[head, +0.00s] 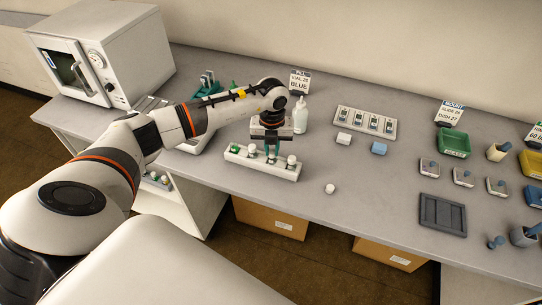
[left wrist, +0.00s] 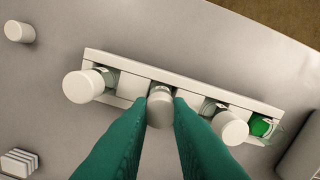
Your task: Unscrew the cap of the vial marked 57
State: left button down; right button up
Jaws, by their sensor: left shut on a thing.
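A white vial rack (head: 262,164) stands near the bench's front edge, and it also shows in the left wrist view (left wrist: 138,68). It holds several vials, some with white caps, such as the end cap (left wrist: 83,86) and another cap (left wrist: 230,127). A green vial (left wrist: 262,126) at one end shows no white cap. My left gripper (head: 271,150) points down over the rack. Its green fingers, also in the left wrist view (left wrist: 160,104), are shut on the white cap (left wrist: 160,108) of a middle vial. No vial number is readable. My right gripper is out of view.
A loose white cap (head: 330,188) lies on the bench right of the rack. A white bottle (head: 300,115) stands behind my gripper. A slide tray (head: 365,123), small blocks and a dark tray (head: 443,214) lie farther right. Bench between rack and dark tray is mostly clear.

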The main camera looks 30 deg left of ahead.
aim_at(272, 151)
pick_arm(q)
jog(key=shift+r+p, duration=1.7)
jog(key=shift+r, duration=0.8)
